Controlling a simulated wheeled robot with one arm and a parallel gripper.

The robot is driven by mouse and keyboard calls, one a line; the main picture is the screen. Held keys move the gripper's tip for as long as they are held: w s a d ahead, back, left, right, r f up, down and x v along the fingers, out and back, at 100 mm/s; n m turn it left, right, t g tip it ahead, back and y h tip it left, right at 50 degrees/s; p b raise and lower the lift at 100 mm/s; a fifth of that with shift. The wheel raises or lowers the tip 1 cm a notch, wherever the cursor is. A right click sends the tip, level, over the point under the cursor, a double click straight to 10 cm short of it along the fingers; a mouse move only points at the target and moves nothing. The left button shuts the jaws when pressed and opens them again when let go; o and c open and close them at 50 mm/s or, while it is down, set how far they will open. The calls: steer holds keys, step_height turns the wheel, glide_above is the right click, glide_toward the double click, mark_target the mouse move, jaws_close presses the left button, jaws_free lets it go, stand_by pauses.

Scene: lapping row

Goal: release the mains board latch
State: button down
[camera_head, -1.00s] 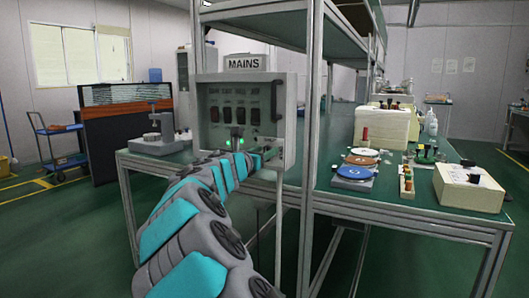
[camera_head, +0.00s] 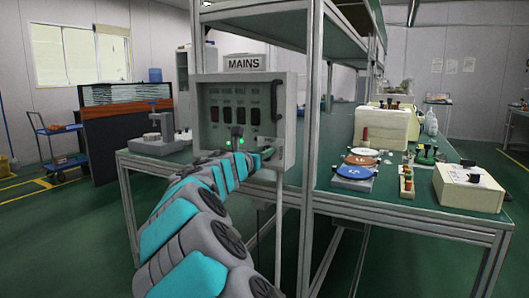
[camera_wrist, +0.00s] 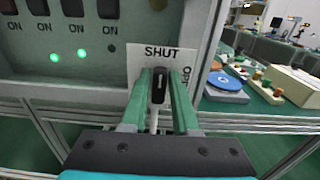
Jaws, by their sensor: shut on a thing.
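The grey mains board (camera_head: 205,105), under a MAINS sign (camera_head: 245,63), stands upright on the bench frame. The latch (camera_wrist: 158,86) is a small dark upright lever on a pale plate (camera_wrist: 140,62) marked SHUT, with more lettering partly hidden at its right. My gripper (camera_wrist: 160,88) has its two green fingers shut on the latch, one on each side. In the head view my gripper (camera_head: 266,153) is at the board's lower right corner, where my wrist and the small scale hide the latch.
The board has several dark switches (camera_head: 240,114), green lamps (camera_wrist: 82,54) and a black handle (camera_head: 278,100) at its right. A frame post (camera_head: 312,120) rises close to its right. Lapping discs (camera_head: 355,171) and a cream box (camera_head: 468,187) occupy the right bench.

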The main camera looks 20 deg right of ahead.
steer(key=m+b, duration=0.4)
steer(key=m, duration=0.2)
steer(key=f+m+b, duration=0.1)
steer(key=m+b, duration=0.3)
steer(key=m, duration=0.2)
steer(key=s+m+b, duration=0.1)
steer(key=m+b, duration=0.4)
steer(key=shift+d+f+m, duration=0.2)
steer(key=shift+d+m, duration=0.2)
stand_by(0.4)
steer(key=c, duration=0.8)
jaws_free()
steer(key=shift+o, duration=0.2)
steer(key=shift+r, duration=0.1)
